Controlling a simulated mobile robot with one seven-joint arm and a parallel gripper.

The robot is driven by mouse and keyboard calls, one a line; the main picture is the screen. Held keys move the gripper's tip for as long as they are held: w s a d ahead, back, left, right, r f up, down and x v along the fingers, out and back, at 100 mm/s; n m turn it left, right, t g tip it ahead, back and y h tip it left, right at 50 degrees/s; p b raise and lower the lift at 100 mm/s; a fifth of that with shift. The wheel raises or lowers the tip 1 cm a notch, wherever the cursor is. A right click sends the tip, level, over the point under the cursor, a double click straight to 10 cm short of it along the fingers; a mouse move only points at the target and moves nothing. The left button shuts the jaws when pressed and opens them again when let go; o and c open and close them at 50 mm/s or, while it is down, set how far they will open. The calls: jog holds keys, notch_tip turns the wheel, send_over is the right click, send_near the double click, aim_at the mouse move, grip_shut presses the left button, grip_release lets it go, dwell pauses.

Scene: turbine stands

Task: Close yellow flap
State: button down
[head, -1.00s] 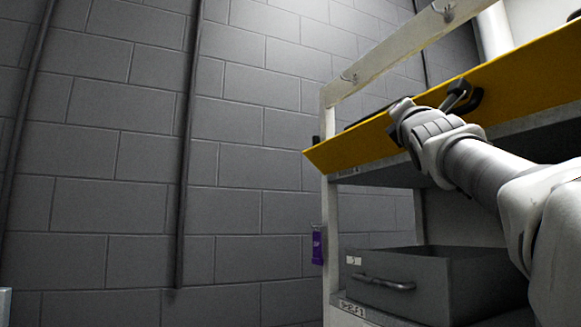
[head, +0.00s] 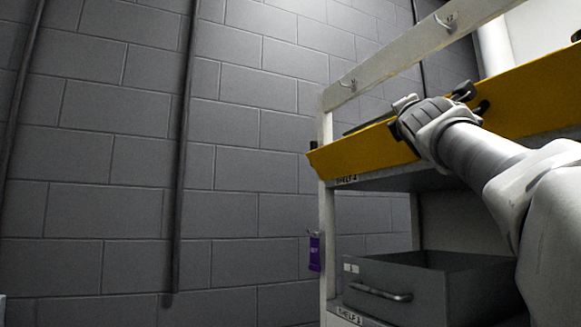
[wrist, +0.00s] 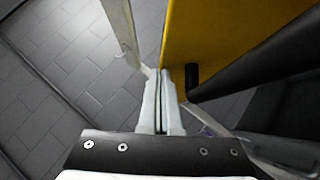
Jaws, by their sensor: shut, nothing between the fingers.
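The yellow flap (head: 520,95) is a long panel on the front of the upper shelf, leaning at an angle with its face toward me. It also fills the upper right of the wrist view (wrist: 205,35). A black handle (wrist: 245,65) crosses in front of the flap in the wrist view. My gripper (head: 404,102) is at the flap's middle, left of the handle. In the wrist view my gripper's fingers (wrist: 163,75) are together, with nothing between them, at the flap's edge. Whether they touch the flap cannot be told. My arm hides part of the flap.
The pale shelf frame (head: 327,220) has an upper rail with hooks (head: 447,22). Below the flap is a grey open drawer (head: 400,285) with a handle. A purple tag (head: 314,252) hangs on the left post. The grey block wall (head: 110,160) lies left, with free room before it.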

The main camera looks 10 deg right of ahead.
jog(key=shift+w+d+r+m+g+h+p, duration=0.2)
jog(key=shift+d+r+m+g+p, duration=0.35)
jog(key=shift+p, duration=0.8)
jog(key=shift+w+d+r+m+g+h+p, duration=0.1)
jog(key=shift+d+r+m+g+h+p, duration=0.15)
jog(key=shift+r+m+g+p, duration=0.7)
jog(key=p, duration=0.2)
jog(key=d+m+p, duration=0.1)
jog(key=p, duration=0.2)
jog(key=shift+w+d+r+y, duration=0.15)
jog(key=shift+d+r+y, duration=0.1)
jog(key=shift+r, duration=0.15)
jog(key=d+m+p, duration=0.1)
jog(key=p, duration=0.1)
jog(key=g+p, duration=0.1)
jog(key=p, duration=0.2)
jog(key=shift+w+d+r+m+g, duration=0.2)
jog(key=shift+w+d+m+g, duration=0.1)
jog(key=shift+d+m, duration=0.1)
jog(key=shift+w+d+f+m+g+y+p, duration=0.15)
jog(key=shift+d+m+g+y+p, duration=0.2)
jog(key=shift+p, duration=0.65)
jog(key=shift+d, duration=0.1)
jog(key=shift+f, duration=0.1)
